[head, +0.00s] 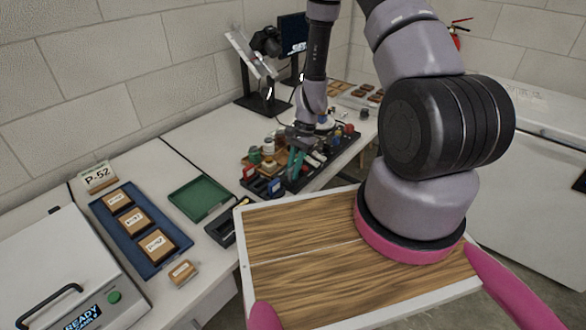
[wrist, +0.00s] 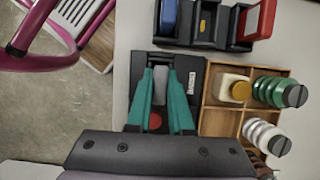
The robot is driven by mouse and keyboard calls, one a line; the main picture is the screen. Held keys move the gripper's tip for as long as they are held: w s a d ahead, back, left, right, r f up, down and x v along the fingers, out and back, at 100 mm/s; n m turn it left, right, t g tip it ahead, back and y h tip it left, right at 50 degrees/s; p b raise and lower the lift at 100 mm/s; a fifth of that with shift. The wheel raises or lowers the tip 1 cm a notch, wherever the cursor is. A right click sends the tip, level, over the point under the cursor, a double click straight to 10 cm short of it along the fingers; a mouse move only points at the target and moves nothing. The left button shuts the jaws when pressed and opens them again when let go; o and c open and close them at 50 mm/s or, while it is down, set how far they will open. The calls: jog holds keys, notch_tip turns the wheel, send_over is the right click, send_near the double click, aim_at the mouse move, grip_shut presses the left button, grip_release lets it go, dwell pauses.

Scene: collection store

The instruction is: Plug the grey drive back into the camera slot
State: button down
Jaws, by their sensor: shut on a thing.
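The grey drive (wrist: 159,77) is between the teal fingertips of my gripper (wrist: 160,76) in the wrist view; my gripper is shut on it. The drive is over or in a black block (wrist: 191,113) with a small sideways label that I cannot read. Whether the drive is seated in a slot there is hidden. A red round spot (wrist: 154,121) shows between the fingers. In the head view my gripper (head: 295,165) is low over the crowded bench, and the drive cannot be made out. No slot can be read as the camera slot.
A black rack (wrist: 205,42) with blue and red pieces stands just beyond the block. A wooden compartment tray (wrist: 218,121) with bottles is close on the right. A green tray (head: 200,197) and a blue tray (head: 170,248) lie left on the bench. Floor shows beyond the bench edge.

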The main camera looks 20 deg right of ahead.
jog(key=c, duration=1.1)
grip_release()
jog(key=shift+v, duration=5.45)
jog(key=shift+r, duration=0.1)
notch_tip(320, 180, up, 24)
jog(key=s+n+t, duration=0.2)
jog(key=n+t, duration=0.1)
jog(key=t, duration=0.1)
jog(key=s+r+n+t, duration=0.1)
jog(key=s+r+t, duration=0.1)
jog(key=s+r, duration=0.3)
jog(key=s+d+r+n+t+h, duration=0.1)
jog(key=s+r+t, duration=0.1)
jog(key=s+r, duration=0.3)
jog(key=s+d+r+n+t, duration=0.1)
jog(key=s+r+t, duration=0.1)
jog(key=s+r, duration=0.3)
jog(key=shift+s+d+r+n+h, duration=0.15)
jog(key=shift+r+n+h, duration=0.2)
jog(key=shift+r, duration=0.45)
